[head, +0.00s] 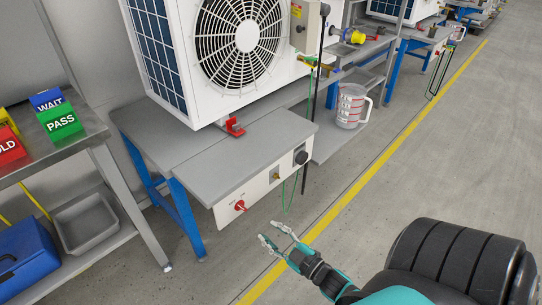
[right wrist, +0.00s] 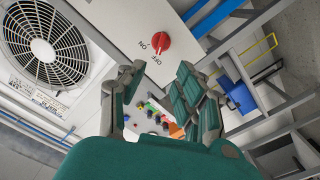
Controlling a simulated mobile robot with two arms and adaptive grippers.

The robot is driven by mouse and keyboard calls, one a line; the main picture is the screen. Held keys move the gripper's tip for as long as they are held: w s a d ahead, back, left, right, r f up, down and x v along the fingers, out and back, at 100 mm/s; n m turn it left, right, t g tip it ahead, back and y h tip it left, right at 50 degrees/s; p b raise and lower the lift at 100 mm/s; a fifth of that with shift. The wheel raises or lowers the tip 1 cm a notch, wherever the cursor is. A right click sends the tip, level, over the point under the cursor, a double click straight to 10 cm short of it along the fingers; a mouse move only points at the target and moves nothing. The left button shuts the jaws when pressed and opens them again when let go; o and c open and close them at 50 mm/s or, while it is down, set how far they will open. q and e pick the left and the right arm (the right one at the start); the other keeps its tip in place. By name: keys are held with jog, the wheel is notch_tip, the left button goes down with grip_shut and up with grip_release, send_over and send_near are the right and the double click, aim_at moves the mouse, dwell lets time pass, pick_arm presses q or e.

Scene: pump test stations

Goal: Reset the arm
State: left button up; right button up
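My right gripper (head: 270,232) is in the lower middle of the head view, its fingers spread and nothing between them. It is in the air in front of the pump bench, apart from the white control panel (head: 262,190). In the right wrist view the open fingers (right wrist: 159,72) point toward a red rotary knob (right wrist: 154,47) marked ON and OFF, with a visible gap to it. The same red knob (head: 240,206) shows in the head view on the panel's left part. My left gripper is in neither view.
A grey workbench (head: 213,165) carries a large white fan unit (head: 205,60). A black knob (head: 301,157) is at the panel's right. A measuring jug (head: 351,105) stands behind. The floor (head: 420,160) at right is clear.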

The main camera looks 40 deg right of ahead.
dwell(0.3)
